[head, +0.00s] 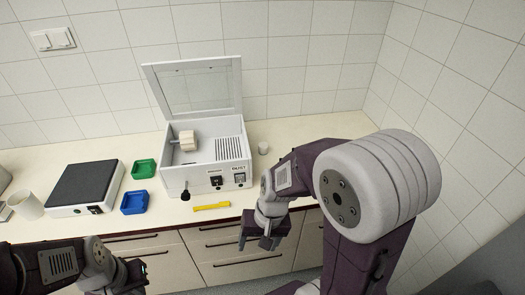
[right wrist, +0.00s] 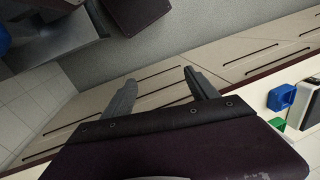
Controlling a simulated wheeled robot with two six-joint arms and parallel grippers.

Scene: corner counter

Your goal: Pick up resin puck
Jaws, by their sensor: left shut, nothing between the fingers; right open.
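A small pale, round piece (head: 263,148), which looks like the resin puck, stands on the counter just right of the white machine. My right gripper (head: 257,238) is open and empty, in front of the counter edge and below counter height, well short of the puck. In the right wrist view its two fingers (right wrist: 160,92) are spread apart with only drawer fronts behind them; the puck is not seen there. My left gripper (head: 138,270) is low at the bottom left, in front of the drawers, shut and empty.
The white machine (head: 205,178) has its clear lid (head: 197,85) raised and a cream block (head: 187,140) inside. A yellow bar (head: 211,206), blue tray (head: 134,202), green tray (head: 144,169), dark-topped device (head: 85,184) and white cup (head: 26,205) share the counter. The counter's right part is clear.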

